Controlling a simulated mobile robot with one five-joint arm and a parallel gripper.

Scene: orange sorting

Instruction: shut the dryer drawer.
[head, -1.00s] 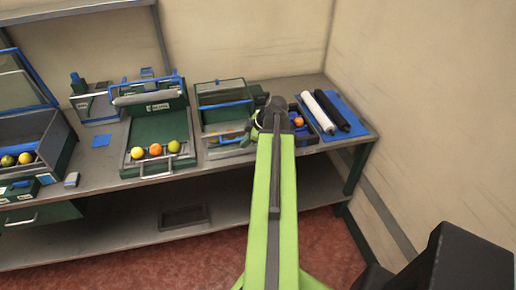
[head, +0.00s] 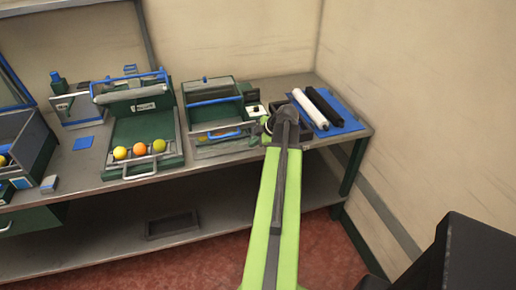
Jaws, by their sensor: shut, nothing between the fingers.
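The unit that looks like the dryer (head: 212,92) is a green box with a clear front and blue trim on the bench. A shallow drawer (head: 222,148) with a clear front juts from its base towards me, so it stands open. A blue bar lies inside the drawer. My gripper (head: 281,117) is shut and empty, to the right of the drawer and apart from it as far as I can see. My arm hides its fingertips and part of the bench there.
A green machine (head: 133,95) with a tray (head: 155,173) of three fruits stands left. A white roller (head: 309,110) and a black roller (head: 325,108) lie on a blue mat (head: 348,117) at right. A small white-topped block (head: 256,109) sits beside the dryer.

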